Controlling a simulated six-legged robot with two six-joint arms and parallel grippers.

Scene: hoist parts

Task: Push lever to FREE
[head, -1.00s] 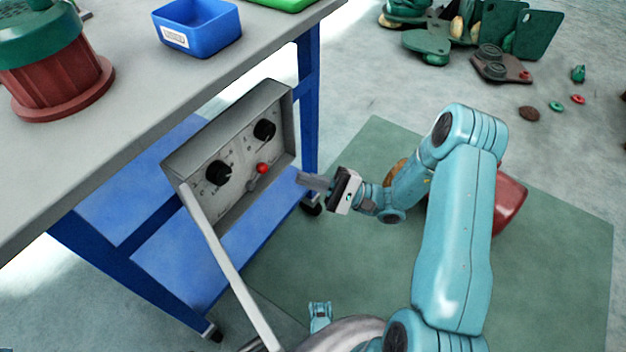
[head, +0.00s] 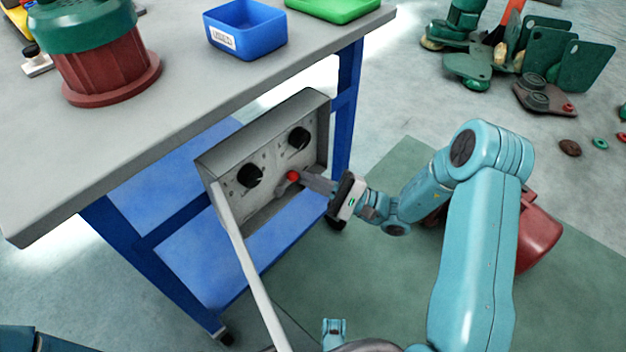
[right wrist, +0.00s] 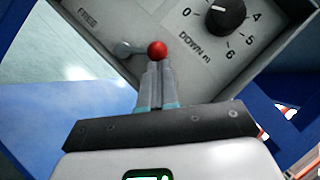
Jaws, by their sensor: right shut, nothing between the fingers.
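The lever has a red ball knob (head: 292,176) and sits low on the front of a grey control box (head: 318,130). In the right wrist view the knob (right wrist: 157,48) lies just beyond my fingertips, and its short grey arm (right wrist: 138,49) runs left to a round pivot. The word FREE (right wrist: 88,15) is printed up and to the left of the pivot. My right gripper (head: 308,180) is shut and empty, with its tips right at the knob; I cannot tell whether they touch it. The wrist view shows its closed fingers (right wrist: 156,85). My left gripper is not in view.
Two black dials (head: 250,175) are on the box face. The box is beside a blue-framed workbench (head: 120,130). A pale bar (head: 250,270) slants down from the box. A blue bin (head: 247,40) and a red-and-green part (head: 100,65) stand on the bench.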

